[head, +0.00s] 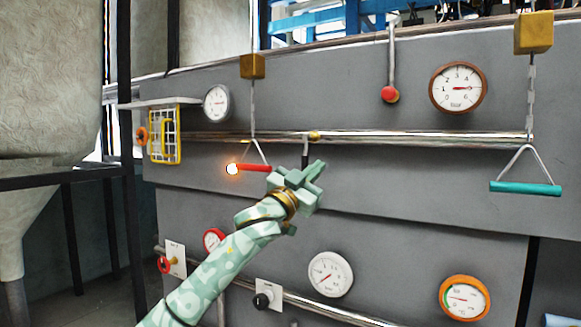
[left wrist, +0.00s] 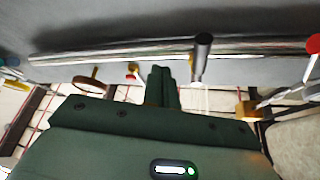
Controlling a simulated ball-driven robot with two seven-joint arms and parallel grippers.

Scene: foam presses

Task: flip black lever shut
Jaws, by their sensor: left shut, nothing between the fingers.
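The black lever (head: 305,152) hangs down from the shiny horizontal pipe below a small brass fitting, just behind my left gripper's tip in the head view. In the left wrist view a black rod-like handle (left wrist: 203,45), which looks like this lever, stands just right of the fingers. My left gripper (head: 317,168) is shut and empty, pointing up and right. Its closed dark green fingers (left wrist: 163,82) show in the left wrist view. I cannot tell whether the fingers touch the lever. Its lower end is partly hidden by the gripper in the head view. My right gripper is not in view.
A red pull handle (head: 252,168) with a glowing end hangs left of my gripper. A teal pull handle (head: 525,188) hangs at the right. The shiny pipe (head: 420,140) runs along the grey wall. Several gauges and a white box with a black knob (head: 262,300) sit around.

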